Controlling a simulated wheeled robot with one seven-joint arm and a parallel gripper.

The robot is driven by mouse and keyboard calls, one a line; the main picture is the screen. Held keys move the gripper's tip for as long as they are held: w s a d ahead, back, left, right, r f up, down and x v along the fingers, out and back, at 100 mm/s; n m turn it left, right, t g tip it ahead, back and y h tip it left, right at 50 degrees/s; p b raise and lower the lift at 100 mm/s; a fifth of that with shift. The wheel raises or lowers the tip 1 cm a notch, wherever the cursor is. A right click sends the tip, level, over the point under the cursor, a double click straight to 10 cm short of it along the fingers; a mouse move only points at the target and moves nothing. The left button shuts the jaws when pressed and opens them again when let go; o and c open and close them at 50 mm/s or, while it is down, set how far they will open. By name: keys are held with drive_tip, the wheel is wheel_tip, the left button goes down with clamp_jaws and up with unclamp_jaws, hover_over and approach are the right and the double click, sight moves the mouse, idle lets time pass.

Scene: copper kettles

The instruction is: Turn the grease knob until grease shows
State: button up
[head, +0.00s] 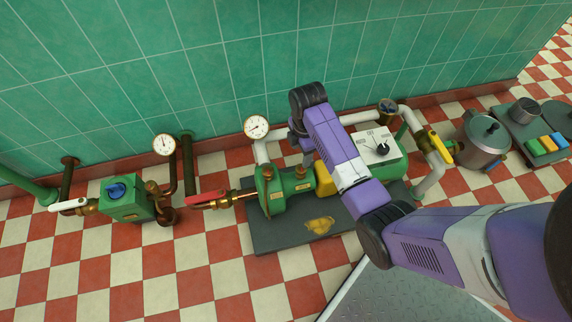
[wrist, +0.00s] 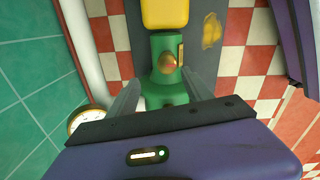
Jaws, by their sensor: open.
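A green pump (head: 275,200) sits on a dark base plate. A brass domed knob (wrist: 167,62) tops its green bearing housing (wrist: 165,92); I take it as the grease knob. The knob also shows small in the head view (head: 299,172). My gripper (wrist: 160,82) is open, pointing down over the housing. One finger is on each side, and the knob lies a little beyond the fingertips in the wrist view. I cannot tell whether the fingers touch anything. My gripper (head: 306,160) is partly hidden by my arm in the head view. No fresh grease is visible around the knob.
A yellow guard (wrist: 165,14) adjoins the housing. A yellow-brown patch (head: 320,225) lies on the base plate (head: 275,238). A white pipe and a gauge (head: 256,127) stand close behind. A grey control box (head: 375,148) is right of my arm. Checkered floor in front is clear.

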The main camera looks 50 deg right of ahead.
sight(301, 168)
drive_tip(key=shift+s+a+n, duration=0.2)
drive_tip(key=shift+s+n, duration=0.1)
drive_tip(key=shift+s, duration=0.2)
drive_tip(key=shift+a+f, duration=0.1)
wheel_tip(301, 168, down, 8)
drive_tip(key=b, duration=0.4)
drive_tip(key=shift+r, duration=0.25)
clamp_jaws()
